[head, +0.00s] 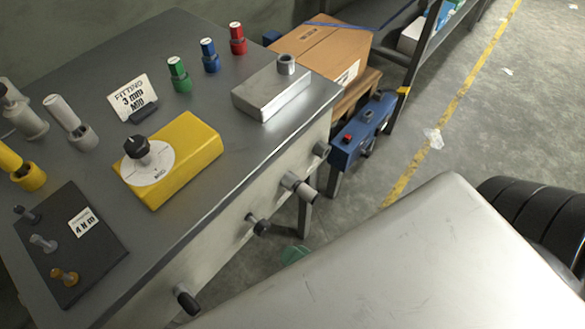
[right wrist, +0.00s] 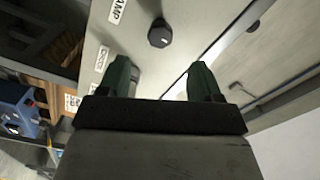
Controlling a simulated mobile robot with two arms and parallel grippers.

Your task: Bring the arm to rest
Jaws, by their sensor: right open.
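My right gripper (right wrist: 158,68) shows in the right wrist view with its two dark green fingers apart and nothing between them. It faces the pale front panel (right wrist: 135,40) of the workbench, with a black knob (right wrist: 160,33) beyond the fingertips. In the head view, my large grey arm link fills the lower right and hides most of the gripper. A small green patch (head: 294,254) beside the link is probably part of it. My left gripper is in neither view. I cannot tell whether the right fingers touch the panel.
The grey workbench (head: 215,40) holds a yellow block with a dial (head: 190,150), a metal block (head: 270,92), coloured fittings and a black plate (head: 100,255). Knobs (head: 300,185) stick out of its front. A cardboard box (head: 320,50) and blue device (head: 362,130) stand behind.

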